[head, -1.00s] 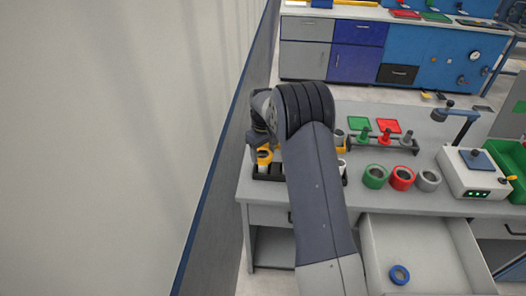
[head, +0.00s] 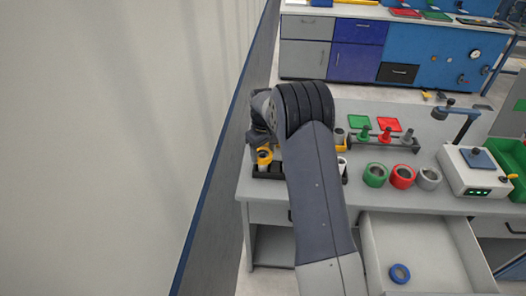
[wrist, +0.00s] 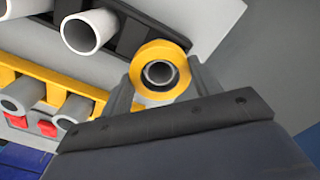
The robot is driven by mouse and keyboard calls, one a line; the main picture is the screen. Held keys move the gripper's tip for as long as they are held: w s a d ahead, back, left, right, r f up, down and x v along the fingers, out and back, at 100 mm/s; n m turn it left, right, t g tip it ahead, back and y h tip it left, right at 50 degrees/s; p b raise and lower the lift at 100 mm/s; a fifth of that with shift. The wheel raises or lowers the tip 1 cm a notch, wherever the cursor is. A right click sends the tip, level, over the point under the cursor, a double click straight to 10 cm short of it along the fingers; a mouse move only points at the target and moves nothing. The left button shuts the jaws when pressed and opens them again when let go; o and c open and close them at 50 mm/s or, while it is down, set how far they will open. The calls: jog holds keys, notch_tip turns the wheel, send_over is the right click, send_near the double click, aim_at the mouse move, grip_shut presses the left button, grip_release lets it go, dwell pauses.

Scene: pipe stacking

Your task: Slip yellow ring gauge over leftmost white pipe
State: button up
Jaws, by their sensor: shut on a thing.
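The yellow ring gauge (wrist: 139,78) is between the two fingers of my gripper (wrist: 162,82) in the wrist view. My gripper is shut on it. A pipe end, the leftmost white pipe (wrist: 147,74), shows inside the ring, which sits around it. In the head view the yellow ring (head: 264,162) is low over the left end of the black rack (head: 262,177). My arm hides much of the rack and most of the gripper there. Two other white pipes (wrist: 82,37) stand in the black rack in the wrist view.
A yellow rack (wrist: 58,93) with grey pipes is at left in the wrist view. Green (head: 375,176), red (head: 402,177) and grey (head: 428,179) rings stand on the bench. A blue ring (head: 400,273) lies in the open drawer. A wall (head: 120,120) runs along the left.

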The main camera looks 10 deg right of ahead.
aim_at(263, 156)
jog(key=o, duration=1.1)
jog(key=shift+o, duration=0.2)
jog(key=shift+r, duration=0.1)
notch_tip(263, 156, up, 11)
jog(key=b, duration=0.1)
jog(key=shift+f, duration=0.2)
notch_tip(263, 156, down, 11)
jog(key=shift+r+p, duration=0.1)
jog(key=shift+p, duration=0.45)
jog(key=shift+r, duration=0.1)
